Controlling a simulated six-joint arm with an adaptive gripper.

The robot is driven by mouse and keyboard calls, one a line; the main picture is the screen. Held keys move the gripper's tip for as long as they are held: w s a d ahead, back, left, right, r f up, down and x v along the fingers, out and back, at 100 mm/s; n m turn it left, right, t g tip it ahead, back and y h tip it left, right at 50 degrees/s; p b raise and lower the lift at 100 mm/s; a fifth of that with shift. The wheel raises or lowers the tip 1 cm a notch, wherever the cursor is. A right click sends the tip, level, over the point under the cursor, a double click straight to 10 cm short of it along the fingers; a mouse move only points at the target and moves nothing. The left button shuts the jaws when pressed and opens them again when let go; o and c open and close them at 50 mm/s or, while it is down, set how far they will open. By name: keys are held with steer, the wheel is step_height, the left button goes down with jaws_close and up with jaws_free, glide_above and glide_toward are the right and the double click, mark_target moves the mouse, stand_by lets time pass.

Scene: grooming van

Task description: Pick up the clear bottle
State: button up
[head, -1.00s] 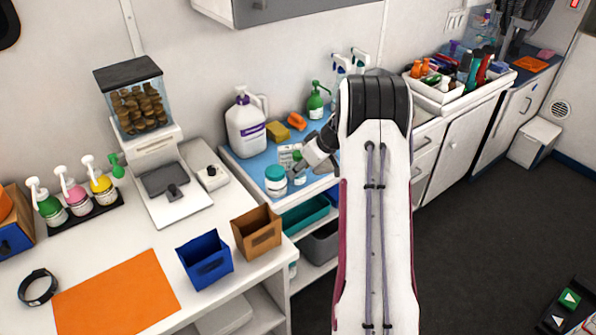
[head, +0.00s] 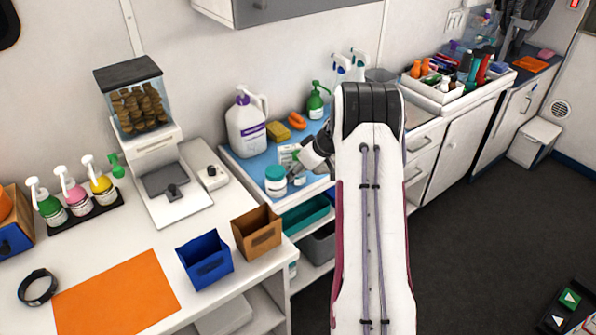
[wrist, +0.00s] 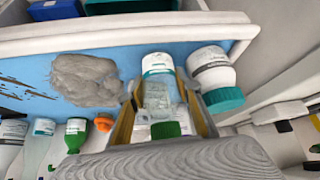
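The clear bottle (wrist: 158,97) with a green cap (wrist: 166,130) shows in the wrist view between the two fingers of my gripper (wrist: 163,112). The fingers are apart, one on each side of it, and I cannot tell whether either touches it. In the head view, my gripper (head: 299,171) is low over the blue-topped counter, beside the white jar with the teal lid (head: 275,180). The bottle is mostly hidden there by the gripper.
The teal-lidded jar (wrist: 222,75) stands close beside one finger. A white bottle with a teal label (wrist: 157,65) is close to the clear bottle. A grey fluffy lump (wrist: 88,80) lies on the blue mat (wrist: 118,52). A large white jug (head: 246,128) stands farther back.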

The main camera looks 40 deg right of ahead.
steer(key=shift+r, duration=0.1)
steer(key=shift+r, duration=4.95)
